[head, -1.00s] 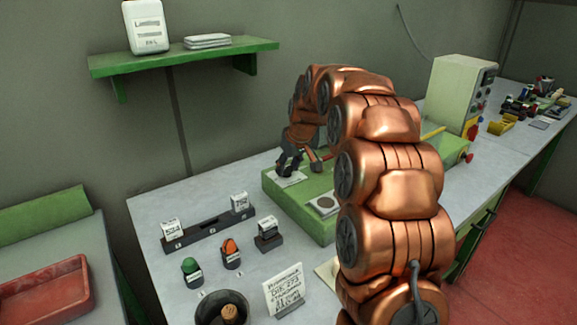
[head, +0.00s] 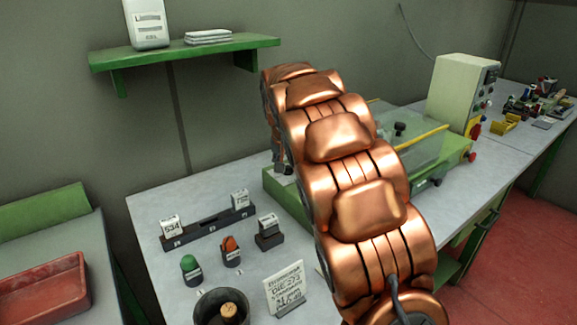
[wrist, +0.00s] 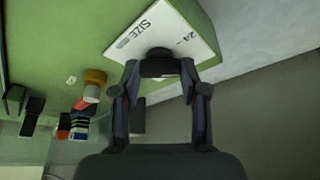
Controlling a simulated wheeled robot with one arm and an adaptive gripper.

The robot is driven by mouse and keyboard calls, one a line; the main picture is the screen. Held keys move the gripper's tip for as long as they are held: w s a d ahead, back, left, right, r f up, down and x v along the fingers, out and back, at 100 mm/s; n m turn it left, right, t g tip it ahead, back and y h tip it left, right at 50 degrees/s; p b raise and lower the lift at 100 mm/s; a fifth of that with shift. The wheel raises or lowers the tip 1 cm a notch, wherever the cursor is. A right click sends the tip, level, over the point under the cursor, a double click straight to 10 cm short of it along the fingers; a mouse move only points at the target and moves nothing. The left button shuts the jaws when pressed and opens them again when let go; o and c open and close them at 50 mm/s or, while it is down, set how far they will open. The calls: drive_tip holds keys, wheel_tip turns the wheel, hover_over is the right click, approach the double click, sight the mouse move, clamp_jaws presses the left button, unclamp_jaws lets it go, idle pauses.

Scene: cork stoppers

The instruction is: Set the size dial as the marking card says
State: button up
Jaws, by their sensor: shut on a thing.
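The size dial is a dark round knob (wrist: 158,54) on a white plate (wrist: 136,38) printed "SIZE" and "24". My gripper (wrist: 160,72) is shut on the knob, its two fingers on either side of it. The fingers hide part of the knob, and its pointer is not clear. In the head view my arm hides most of the gripper and the dial. The marking card (head: 285,288) stands upright at the table front; its lettering is too blurred to read surely.
A green machine (head: 285,190) carries the dial plate. A dark rack (head: 208,230) with white blocks, a green stamp (head: 190,268), an orange stamp (head: 231,250) and a dark bowl (head: 222,308) holding a cork stand on the grey table. A control box (head: 460,90) stands behind right.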

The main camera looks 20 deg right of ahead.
drive_tip(key=m, duration=0.2)
drive_tip(key=m+g+h+b, duration=0.1)
drive_tip(key=m, duration=0.2)
drive_tip(key=shift+w+a+m+g+h, duration=0.2)
drive_tip(key=shift+w+m+g+h, duration=0.1)
drive_tip(key=shift+h, duration=0.1)
drive_tip(key=shift+m+g+b, duration=0.65)
drive_tip(key=shift+m+g, duration=0.05)
drive_tip(key=shift+m, duration=1.2)
drive_tip(key=shift+h, duration=0.3)
drive_tip(key=o, duration=1.1)
drive_tip(key=shift+o, duration=0.2)
